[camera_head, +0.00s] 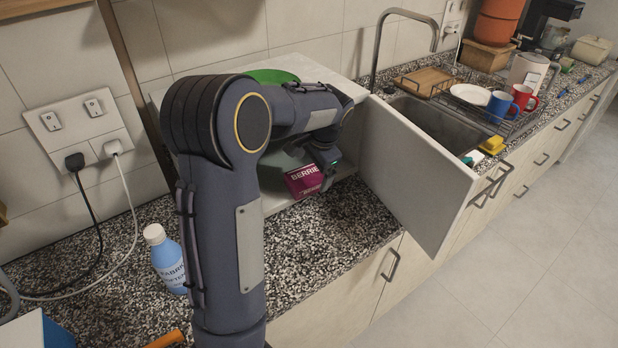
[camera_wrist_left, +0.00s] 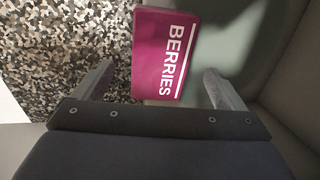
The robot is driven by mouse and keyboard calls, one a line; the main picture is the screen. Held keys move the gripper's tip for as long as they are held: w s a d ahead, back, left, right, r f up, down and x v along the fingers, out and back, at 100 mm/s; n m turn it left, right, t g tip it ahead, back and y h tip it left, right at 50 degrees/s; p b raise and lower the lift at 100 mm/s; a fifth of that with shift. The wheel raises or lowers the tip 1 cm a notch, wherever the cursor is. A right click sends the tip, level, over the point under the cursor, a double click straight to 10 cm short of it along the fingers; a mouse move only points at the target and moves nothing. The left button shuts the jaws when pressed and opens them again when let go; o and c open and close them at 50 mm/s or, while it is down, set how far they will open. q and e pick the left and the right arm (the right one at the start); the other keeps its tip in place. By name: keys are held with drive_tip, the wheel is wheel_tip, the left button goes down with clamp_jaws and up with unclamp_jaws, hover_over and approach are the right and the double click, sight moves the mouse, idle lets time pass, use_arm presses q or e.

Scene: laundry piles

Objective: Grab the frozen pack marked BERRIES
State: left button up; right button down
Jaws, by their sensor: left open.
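The BERRIES pack (camera_head: 303,180) is a dark pink box with white lettering. It lies at the front of an open white compartment (camera_head: 282,202) on the counter. In the left wrist view the pack (camera_wrist_left: 165,52) lies ahead of and partly between the two fingers. My left gripper (camera_head: 326,172) is at the compartment's mouth, right at the pack in the head view. In the left wrist view the left gripper (camera_wrist_left: 160,88) is open, with a finger on each side and gaps beside the pack. My arm hides part of the compartment. My right gripper is not in view.
The compartment's white door (camera_head: 415,170) stands open to the right, close to my arm. A blue bottle (camera_head: 167,262) stands on the speckled counter (camera_head: 340,240) left of my arm. A sink (camera_head: 435,120) and dish rack lie beyond the door. Counter before the compartment is clear.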

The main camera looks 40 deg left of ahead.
sight(310, 175)
use_arm(q)
drive_tip(key=x, duration=0.4)
drive_tip(key=shift+a+f, duration=0.1)
drive_tip(key=shift+f, duration=0.3)
drive_tip(key=shift+r, duration=0.15)
drive_tip(key=c, duration=1.4)
